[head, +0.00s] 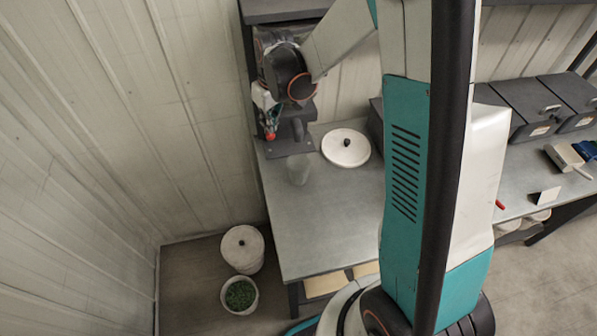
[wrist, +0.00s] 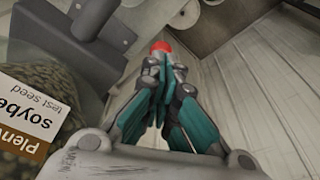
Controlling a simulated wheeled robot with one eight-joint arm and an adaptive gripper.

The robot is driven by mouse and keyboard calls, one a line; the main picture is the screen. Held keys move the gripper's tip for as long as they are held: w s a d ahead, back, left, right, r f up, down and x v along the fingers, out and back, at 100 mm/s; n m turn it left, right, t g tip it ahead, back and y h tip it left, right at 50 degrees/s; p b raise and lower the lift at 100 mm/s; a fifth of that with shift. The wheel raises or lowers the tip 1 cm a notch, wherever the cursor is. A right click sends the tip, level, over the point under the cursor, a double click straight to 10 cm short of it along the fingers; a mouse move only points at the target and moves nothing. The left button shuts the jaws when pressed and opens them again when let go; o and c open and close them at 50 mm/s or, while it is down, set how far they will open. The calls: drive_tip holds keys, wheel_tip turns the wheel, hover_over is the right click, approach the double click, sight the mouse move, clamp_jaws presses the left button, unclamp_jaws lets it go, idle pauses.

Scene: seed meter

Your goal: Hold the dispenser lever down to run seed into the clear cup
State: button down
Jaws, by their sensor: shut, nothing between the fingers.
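The dispenser (head: 297,128) is a dark grey stand at the back left end of the bench, partly hidden by my arm. In the wrist view its seed-filled hopper (wrist: 45,75) with a soybean label fills the left side. The lever's red knob (head: 270,136) also shows in the wrist view (wrist: 160,46), right at the fingertips. My gripper (head: 268,122) is shut and empty, its teal fingers together in the wrist view (wrist: 160,65). I cannot tell whether the fingertips touch the knob. The clear cup (head: 298,168) stands upright on the bench in front of the dispenser.
A round white lid (head: 345,148) with a dark knob lies right of the dispenser. A lidded white bucket (head: 243,249) and a tub of green material (head: 239,294) stand on the floor left of the bench (head: 330,215). Grey bins (head: 535,105) stand at the right. A wall is close on the left.

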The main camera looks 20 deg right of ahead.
sight(270, 135)
drive_tip(key=shift+f, duration=0.1)
drive_tip(key=shift+f+b, duration=2.45)
drive_tip(key=shift+f, duration=0.2)
drive_tip(key=shift+r, duration=0.1)
idle(3.4)
wheel_tip(270, 135, up, 9)
drive_tip(key=p, duration=0.5)
idle(0.8)
